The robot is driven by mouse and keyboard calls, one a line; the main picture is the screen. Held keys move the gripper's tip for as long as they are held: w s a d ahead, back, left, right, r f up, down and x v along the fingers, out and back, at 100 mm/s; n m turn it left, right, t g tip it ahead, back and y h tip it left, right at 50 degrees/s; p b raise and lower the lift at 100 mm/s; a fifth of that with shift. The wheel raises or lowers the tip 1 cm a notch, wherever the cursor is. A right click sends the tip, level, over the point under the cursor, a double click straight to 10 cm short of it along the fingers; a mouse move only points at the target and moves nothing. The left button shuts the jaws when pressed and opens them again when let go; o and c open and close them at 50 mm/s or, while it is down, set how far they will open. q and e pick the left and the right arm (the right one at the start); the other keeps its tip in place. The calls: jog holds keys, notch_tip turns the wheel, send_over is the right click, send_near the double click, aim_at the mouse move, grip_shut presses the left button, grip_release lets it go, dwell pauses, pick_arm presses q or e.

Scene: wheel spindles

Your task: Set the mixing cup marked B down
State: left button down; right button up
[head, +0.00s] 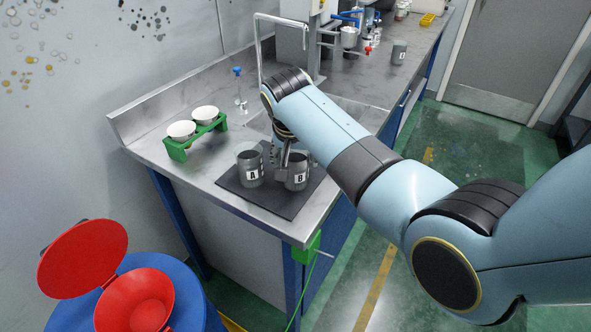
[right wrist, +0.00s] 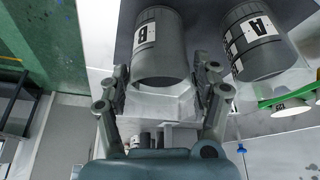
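The mixing cup marked B (head: 298,177) is a grey metal cup with a white label. It stands upright on a dark mat (head: 262,204), just right of the cup marked A (head: 249,172). My right gripper (head: 284,157) reaches down at cup B and partly hides it. In the right wrist view, my right fingers (right wrist: 161,82) lie either side of the rim end of cup B (right wrist: 160,45), with slim gaps showing, so they look open. Cup A (right wrist: 262,45) is beside it, outside the fingers. My left gripper is not in view.
A green rack (head: 176,150) with two white bowls stands left of the mat. A tall bent pipe (head: 258,45) and a blue-topped item (head: 238,72) stand behind. A red-lidded blue bin (head: 135,300) is below left. Another cup (head: 398,52) stands farther along the bench.

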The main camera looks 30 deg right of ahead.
jog(key=c, duration=0.7)
jog(key=shift+r, duration=0.1)
jog(key=shift+c, duration=0.2)
